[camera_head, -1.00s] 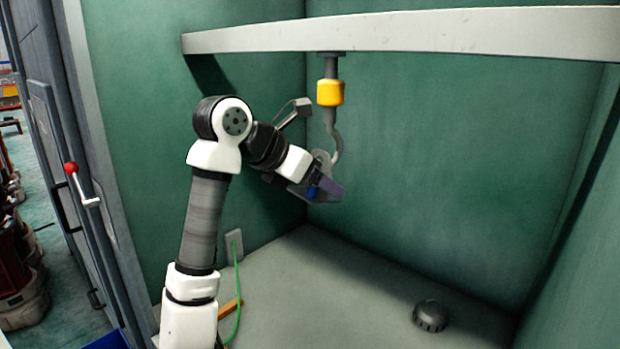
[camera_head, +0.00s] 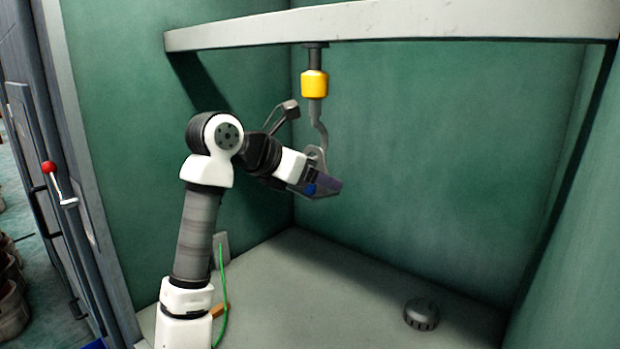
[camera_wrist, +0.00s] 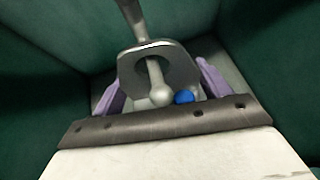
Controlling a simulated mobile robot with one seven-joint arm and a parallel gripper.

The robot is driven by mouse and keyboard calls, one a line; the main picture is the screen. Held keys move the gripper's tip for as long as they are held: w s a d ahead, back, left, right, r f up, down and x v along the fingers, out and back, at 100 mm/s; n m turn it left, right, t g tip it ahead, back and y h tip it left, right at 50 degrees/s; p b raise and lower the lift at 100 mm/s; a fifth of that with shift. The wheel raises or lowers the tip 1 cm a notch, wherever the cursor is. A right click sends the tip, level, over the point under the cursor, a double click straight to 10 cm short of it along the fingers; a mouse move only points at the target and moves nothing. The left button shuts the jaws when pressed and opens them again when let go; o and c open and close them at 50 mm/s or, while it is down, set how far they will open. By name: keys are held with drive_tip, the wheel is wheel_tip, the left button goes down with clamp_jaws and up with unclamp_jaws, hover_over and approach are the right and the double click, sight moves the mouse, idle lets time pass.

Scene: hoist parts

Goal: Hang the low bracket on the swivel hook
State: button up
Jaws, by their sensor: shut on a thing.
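The low bracket (camera_head: 315,155) is a grey piece with an upright plate that has a large round hole. My gripper (camera_head: 325,184), with purple fingers, is shut on its lower part just below the hook. The swivel hook (camera_head: 322,134) is a grey curved rod hanging under a yellow collar (camera_head: 314,84). In the wrist view, the bracket's plate (camera_wrist: 184,69) stands between the fingers of my gripper (camera_wrist: 161,87), with a blue ball (camera_wrist: 184,97) at its base. The hook's shank (camera_wrist: 131,12) passes behind the plate, and its ball-ended tip appears through the hole. Contact between them cannot be told.
A pale beam (camera_head: 390,27) carries the hook across the top of the green-walled bay. A dark round knob-like part (camera_head: 421,314) lies on the grey floor at the right. A red-knobbed lever (camera_head: 50,168) is at the left. The floor's middle is clear.

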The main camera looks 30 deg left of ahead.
drive_tip(key=shift+f+b, duration=0.4)
idle(0.4)
idle(0.4)
drive_tip(key=o, duration=1.4)
drive_tip(key=shift+o, duration=0.2)
drive_tip(key=b+v, duration=0.3)
drive_tip(key=v, duration=1)
drive_tip(key=shift+s+r+b, duration=0.15)
drive_tip(key=shift+s+b, duration=0.15)
drive_tip(key=shift+s, duration=0.05)
